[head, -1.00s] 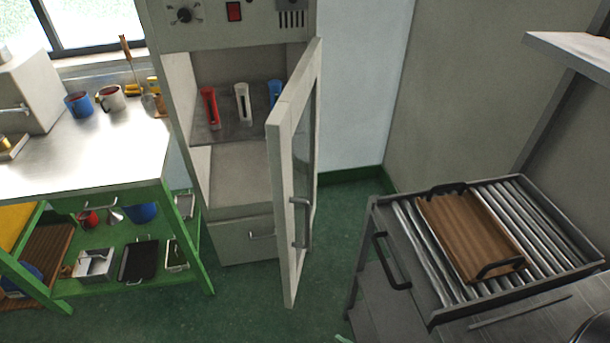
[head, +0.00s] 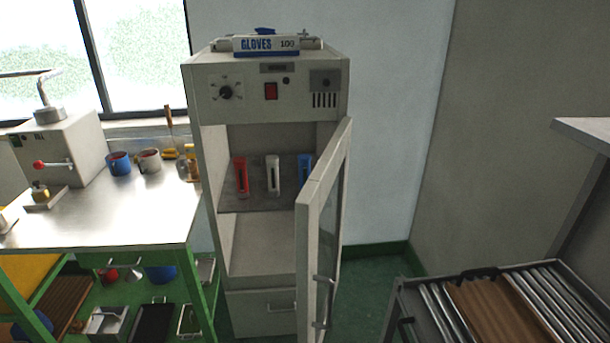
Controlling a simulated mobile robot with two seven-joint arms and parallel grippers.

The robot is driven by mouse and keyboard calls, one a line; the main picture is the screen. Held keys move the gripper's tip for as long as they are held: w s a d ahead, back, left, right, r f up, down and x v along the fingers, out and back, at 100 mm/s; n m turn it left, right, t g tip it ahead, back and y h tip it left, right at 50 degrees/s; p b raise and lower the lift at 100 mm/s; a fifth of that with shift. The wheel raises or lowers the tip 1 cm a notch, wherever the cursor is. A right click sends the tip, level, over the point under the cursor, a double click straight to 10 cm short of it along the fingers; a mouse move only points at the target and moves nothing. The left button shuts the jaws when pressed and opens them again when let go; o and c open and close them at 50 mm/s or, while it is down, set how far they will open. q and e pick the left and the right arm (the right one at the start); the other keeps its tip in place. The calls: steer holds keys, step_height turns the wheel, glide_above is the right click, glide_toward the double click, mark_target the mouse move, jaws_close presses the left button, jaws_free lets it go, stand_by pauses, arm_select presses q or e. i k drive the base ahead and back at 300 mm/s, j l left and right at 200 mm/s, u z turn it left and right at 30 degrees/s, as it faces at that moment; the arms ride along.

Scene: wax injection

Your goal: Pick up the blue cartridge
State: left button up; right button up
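The blue cartridge (head: 305,168) stands upright at the right end of a row on the dark shelf inside the open cabinet. Its right part is hidden behind the edge of the open door. A white cartridge (head: 273,175) stands in the middle of the row and a red cartridge (head: 241,176) at the left. Neither of my grippers shows in the head view.
The cabinet door (head: 322,230) stands open toward me, on the right of the opening. A glove box (head: 266,45) lies on the cabinet. A steel-topped table (head: 130,215) with mugs is at left. A roller rack (head: 550,290) carrying a brown board (head: 495,312) is at lower right.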

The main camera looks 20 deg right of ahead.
mark_target(304, 169)
steer(key=i+j+z, duration=0.1)
steer(key=i+j, duration=0.25)
steer(key=i+j+z, duration=0.1)
steer(key=i+j, duration=0.25)
steer(key=j, duration=0.15)
